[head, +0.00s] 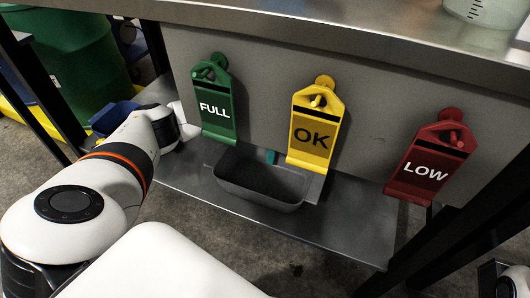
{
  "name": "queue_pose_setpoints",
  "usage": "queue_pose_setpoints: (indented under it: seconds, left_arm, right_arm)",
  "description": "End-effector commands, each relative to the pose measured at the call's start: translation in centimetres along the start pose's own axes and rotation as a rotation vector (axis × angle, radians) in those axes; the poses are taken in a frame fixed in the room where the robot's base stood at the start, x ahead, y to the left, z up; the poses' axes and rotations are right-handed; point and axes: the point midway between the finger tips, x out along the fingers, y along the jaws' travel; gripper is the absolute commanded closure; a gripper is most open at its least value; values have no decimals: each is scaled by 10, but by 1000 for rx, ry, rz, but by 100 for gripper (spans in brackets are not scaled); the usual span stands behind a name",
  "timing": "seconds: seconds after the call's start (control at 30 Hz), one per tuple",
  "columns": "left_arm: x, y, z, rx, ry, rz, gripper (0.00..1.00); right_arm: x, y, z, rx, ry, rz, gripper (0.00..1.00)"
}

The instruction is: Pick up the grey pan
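The grey pan (258,186) is a dark rectangular tray with an open top. It sits on the metal lower shelf (340,222), below and between the green and yellow tags. My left arm comes in from the left, and its gripper end (184,124) is beside the green tag, up and left of the pan and apart from it. Its fingers are not clearly visible, so I cannot tell whether they are open or shut. My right gripper does not show.
A green FULL tag (214,108), a yellow OK tag (315,135) and a red LOW tag (428,168) hang on the grey panel above the shelf. A small teal piece (270,157) shows behind the pan. Dark posts flank the shelf. A blue bin (108,118) stands at left.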

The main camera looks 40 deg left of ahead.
Motion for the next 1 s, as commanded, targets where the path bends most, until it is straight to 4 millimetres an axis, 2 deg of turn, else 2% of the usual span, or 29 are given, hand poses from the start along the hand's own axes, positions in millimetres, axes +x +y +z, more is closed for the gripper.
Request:
queue_pose_setpoints:
  seconds: [0.03,0.1,0.37,0.53,0.57,1.0]
  left_arm:
    - [9,0,0,0,0,-1,69]
    - [11,0,0,0,0,0,69]
    - [10,0,0,0,0,1,71]
    - [10,0,0,0,0,1,99]
    - [10,0,0,-1,0,1,100]
    - [8,0,0,-3,0,3,100]
  right_arm:
    - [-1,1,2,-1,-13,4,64]
    - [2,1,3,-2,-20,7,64]
    - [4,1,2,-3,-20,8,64]
    - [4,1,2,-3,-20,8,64]
    - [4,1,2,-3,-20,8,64]
    - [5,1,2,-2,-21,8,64]
